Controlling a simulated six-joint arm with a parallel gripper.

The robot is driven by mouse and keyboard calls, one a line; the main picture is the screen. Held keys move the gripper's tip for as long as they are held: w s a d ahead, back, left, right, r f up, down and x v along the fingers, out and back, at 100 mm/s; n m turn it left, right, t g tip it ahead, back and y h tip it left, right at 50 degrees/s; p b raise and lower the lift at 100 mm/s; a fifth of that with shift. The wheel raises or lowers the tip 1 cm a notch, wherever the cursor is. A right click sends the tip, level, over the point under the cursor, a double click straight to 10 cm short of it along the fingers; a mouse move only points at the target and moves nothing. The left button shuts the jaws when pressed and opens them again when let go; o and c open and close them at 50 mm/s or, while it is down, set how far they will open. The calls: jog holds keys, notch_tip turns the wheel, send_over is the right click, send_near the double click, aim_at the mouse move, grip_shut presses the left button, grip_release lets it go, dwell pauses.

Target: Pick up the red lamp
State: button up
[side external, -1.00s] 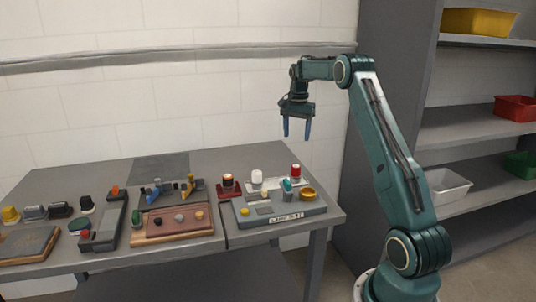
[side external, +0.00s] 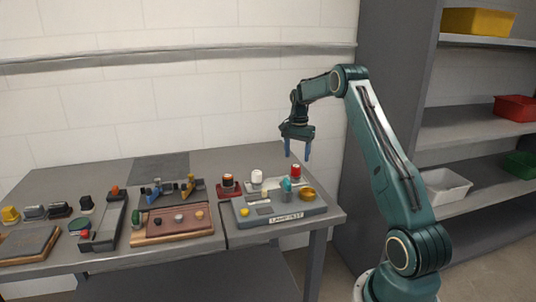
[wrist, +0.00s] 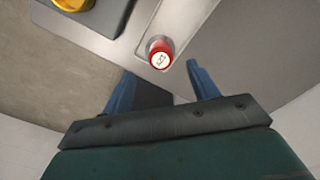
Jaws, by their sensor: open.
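The red lamp (side external: 295,171) is a small red cylinder with a pale lower part. It stands upright at the back right of the grey panel labelled as a lamp kit. In the wrist view the red lamp (wrist: 159,52) shows from above as a red ring with a white marked top. My gripper (side external: 298,158) is open and empty, pointing down just above the lamp in the side view. In the wrist view my gripper's fingers (wrist: 158,82) are spread wide, and the lamp lies beyond their tips, apart from them.
A red-based block (side external: 228,184) sits to the left. Shelves with bins (side external: 446,186) stand at the right.

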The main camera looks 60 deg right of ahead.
aim_at(296, 166)
jog(key=shift+f, duration=0.45)
jog(key=shift+f, duration=0.15)
jog(key=shift+a+f, duration=0.1)
jog(key=shift+f, duration=2.4)
jog(key=shift+w, duration=0.1)
jog(key=c, duration=1.1)
